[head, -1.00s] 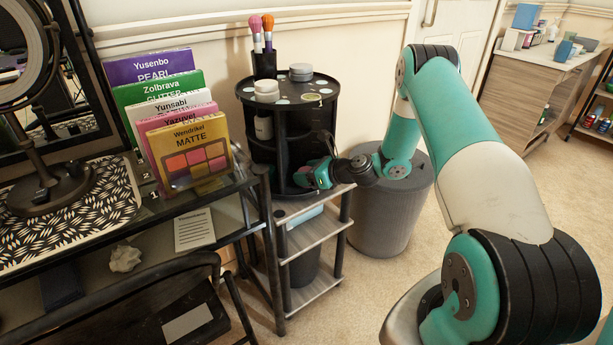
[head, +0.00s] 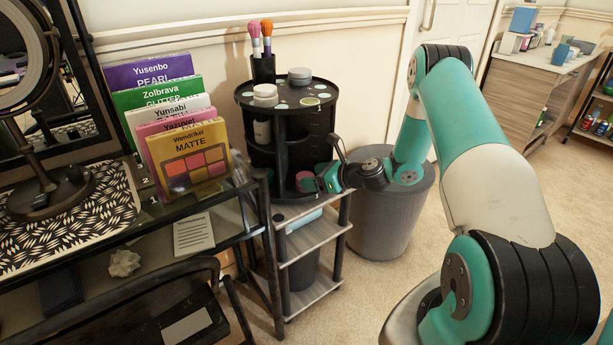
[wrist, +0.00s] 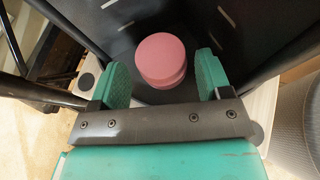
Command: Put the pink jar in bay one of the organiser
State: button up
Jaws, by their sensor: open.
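The pink jar (head: 305,181) stands upright on the black floor of the round black organiser's (head: 289,145) lower level, at its right side. In the wrist view the jar (wrist: 161,56) is a round pink lid over a pink body, with dark panels around it. My gripper (head: 321,179) is just right of the jar in the head view. In the wrist view my gripper (wrist: 162,76) is open, one teal finger on each side of the jar's near part, with gaps between fingers and jar. A "1" marks the organiser's top on the right.
White and grey jars (head: 265,95) and a brush cup (head: 263,68) stand on the organiser's top. A grey shelf cart (head: 308,250) is below it, and a grey bin (head: 370,225) is behind my wrist. Palettes (head: 190,160) stand in a row at left.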

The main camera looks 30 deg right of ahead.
jog(key=p+v, duration=0.1)
jog(key=v, duration=0.7)
jog(key=s+a+r+n+g+y, duration=0.2)
jog(key=a+r+n+g, duration=0.2)
jog(key=a+r+n, duration=0.45)
jog(key=s+a+r+n+g+y, duration=0.15)
jog(key=a+r+n+g, duration=0.3)
jog(key=a+n, duration=0.65)
jog(key=s+a+r+n+g+h, duration=0.1)
jog(key=s+a+r+n, duration=0.2)
jog(key=s+n, duration=0.3)
jog(key=s+a+r+n+g+h, duration=0.1)
jog(key=s+a+r+n+h, duration=0.1)
jog(key=s+n, duration=0.4)
jog(key=s+a+r+n+g+h, duration=0.1)
jog(key=s+a+r+n, duration=0.3)
jog(key=s, duration=0.7)
jog(key=a+n, duration=0.2)
jog(key=n, duration=0.1)
jog(key=shift+r+g+h, duration=0.25)
jog(key=shift+g+h, duration=0.1)
jog(key=shift+a, duration=0.1)
